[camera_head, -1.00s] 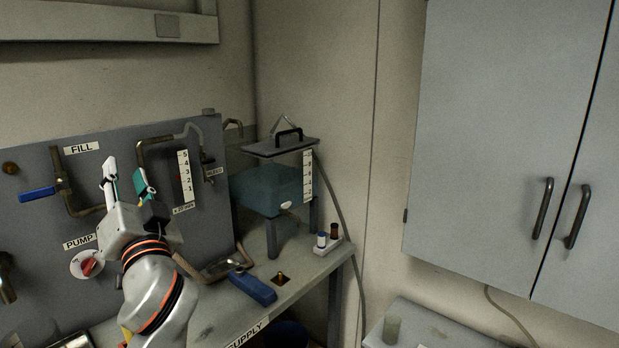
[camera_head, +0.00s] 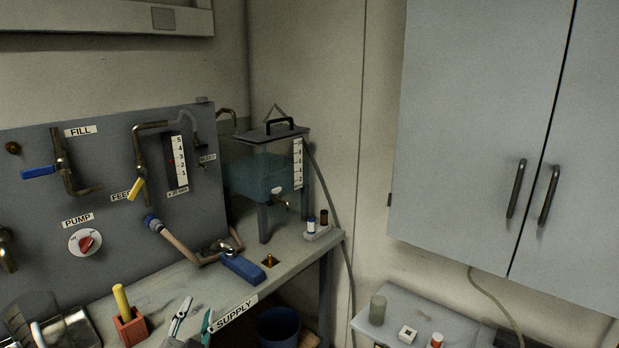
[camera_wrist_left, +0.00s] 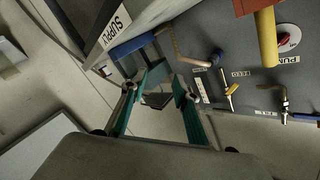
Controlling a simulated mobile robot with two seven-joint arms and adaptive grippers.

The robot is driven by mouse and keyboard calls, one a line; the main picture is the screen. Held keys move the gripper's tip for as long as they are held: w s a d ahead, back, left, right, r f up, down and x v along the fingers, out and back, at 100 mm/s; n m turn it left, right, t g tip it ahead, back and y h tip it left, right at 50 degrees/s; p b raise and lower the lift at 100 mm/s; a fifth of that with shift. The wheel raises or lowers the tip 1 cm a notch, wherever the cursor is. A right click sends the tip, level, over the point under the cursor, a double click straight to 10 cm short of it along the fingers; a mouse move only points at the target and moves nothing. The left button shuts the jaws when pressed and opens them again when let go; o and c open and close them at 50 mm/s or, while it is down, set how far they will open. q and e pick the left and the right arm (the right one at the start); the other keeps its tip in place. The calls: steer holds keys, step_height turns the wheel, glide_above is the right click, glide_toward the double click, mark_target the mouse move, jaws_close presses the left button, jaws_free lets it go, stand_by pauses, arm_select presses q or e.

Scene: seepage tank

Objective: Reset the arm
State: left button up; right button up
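My left gripper (camera_head: 194,322) is low in the head view, at the front edge of the bench near the SUPPLY label. Its two teal-padded fingers are apart with nothing between them. In the left wrist view both fingers (camera_wrist_left: 157,100) show spread, with the bench and panel beyond. The gripper touches nothing that I can see. Most of the left arm is below the head view. My right gripper is in no view.
A grey panel (camera_head: 40,240) carries the yellow feed handle (camera_head: 137,189), blue fill handle (camera_head: 38,172) and red pump knob (camera_head: 86,243). A lidded water tank (camera_head: 262,178) stands at the bench's far end. A blue handle (camera_head: 242,268) lies along the bench front. A yellow-handled tool in an orange holder (camera_head: 131,327) stands left.

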arm_select(q)
steer(key=s+d+f+n+g+h+b, duration=0.1)
steer(key=s+d+f+g+h, duration=0.1)
steer(key=s+f, duration=1)
steer(key=s+d+f+n+g+h+b, duration=0.1)
steer(key=s+d+f+g+h, duration=0.1)
steer(key=s+f, duration=1.1)
step_height(320, 180, down, 7)
steer(key=shift+f+g+h, duration=0.1)
steer(key=shift+g+h, duration=0.4)
steer(key=shift+g, duration=0.6)
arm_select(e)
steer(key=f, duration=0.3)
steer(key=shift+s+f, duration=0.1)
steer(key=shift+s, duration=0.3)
arm_select(q)
steer(key=shift+c, duration=0.4)
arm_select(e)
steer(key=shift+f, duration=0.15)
arm_select(q)
jaws_close()
steer(key=shift+d, duration=0.1)
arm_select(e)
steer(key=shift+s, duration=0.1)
